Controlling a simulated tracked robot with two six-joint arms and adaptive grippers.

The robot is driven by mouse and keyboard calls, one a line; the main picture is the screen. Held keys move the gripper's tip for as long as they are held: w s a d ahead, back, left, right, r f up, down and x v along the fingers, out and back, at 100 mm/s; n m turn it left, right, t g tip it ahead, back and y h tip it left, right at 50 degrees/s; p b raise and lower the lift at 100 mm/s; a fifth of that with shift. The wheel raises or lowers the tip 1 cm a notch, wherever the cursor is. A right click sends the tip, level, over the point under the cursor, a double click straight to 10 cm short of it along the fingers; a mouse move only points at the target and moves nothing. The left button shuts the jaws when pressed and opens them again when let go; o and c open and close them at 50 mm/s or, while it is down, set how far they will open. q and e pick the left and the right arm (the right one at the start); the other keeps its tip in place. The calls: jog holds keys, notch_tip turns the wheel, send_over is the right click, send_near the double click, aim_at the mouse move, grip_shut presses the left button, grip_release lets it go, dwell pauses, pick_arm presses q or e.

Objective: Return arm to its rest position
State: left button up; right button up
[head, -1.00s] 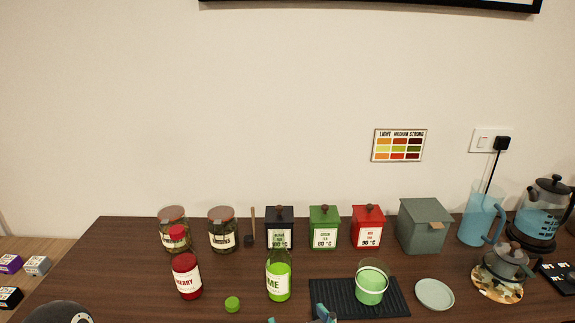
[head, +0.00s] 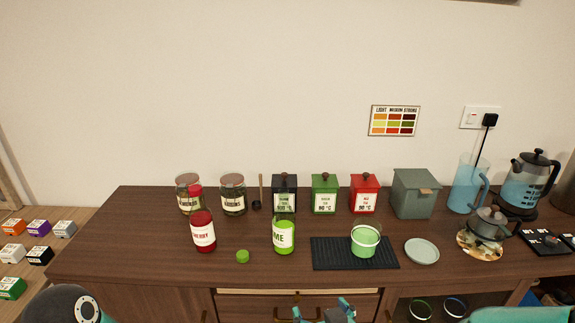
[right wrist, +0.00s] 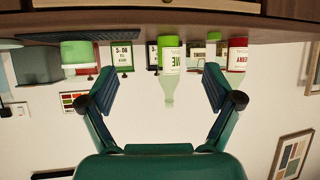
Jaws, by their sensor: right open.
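My right gripper (head: 322,309) shows at the bottom edge of the head view, in front of the counter and low in the picture. In the right wrist view, which is upside down, its two fingers (right wrist: 160,82) are spread wide with nothing between them. The lime bottle (head: 284,237) stands uncapped on the counter, and it shows beyond the fingers in the right wrist view (right wrist: 170,58). The right gripper is apart from everything on the counter. My left gripper is not in view.
A glass of green liquid (head: 364,240) stands on a black mat (head: 330,258). A green cap (head: 242,256), a red cherry bottle (head: 203,232) and a pale saucer (head: 422,251) are on the counter (head: 130,245). Jars, tins and a kettle line the back. Small boxes (head: 38,256) lie at far left.

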jog(key=s+d+f+m+g, duration=0.1)
jog(key=s+d+f+g, duration=0.15)
jog(key=f, duration=0.45)
jog(key=s+d+f+g+h, duration=0.1)
jog(key=s+d+f, duration=0.15)
jog(key=f, duration=0.45)
jog(key=s+d+f+m+g, duration=0.1)
jog(key=s+d+f+g, duration=0.1)
jog(key=d+f, duration=0.35)
jog(key=s+a+f+m+g+y, duration=0.1)
jog(key=s+a+f+g, duration=0.1)
jog(key=s, duration=0.4)
jog(key=s+a+f+m+g+y, duration=0.1)
jog(key=s+a+f+g, duration=0.2)
jog(key=s+f, duration=0.3)
jog(key=shift+s+f+m+g, duration=0.2)
jog(key=shift+f+m+g, duration=0.1)
jog(key=shift+g, duration=0.15)
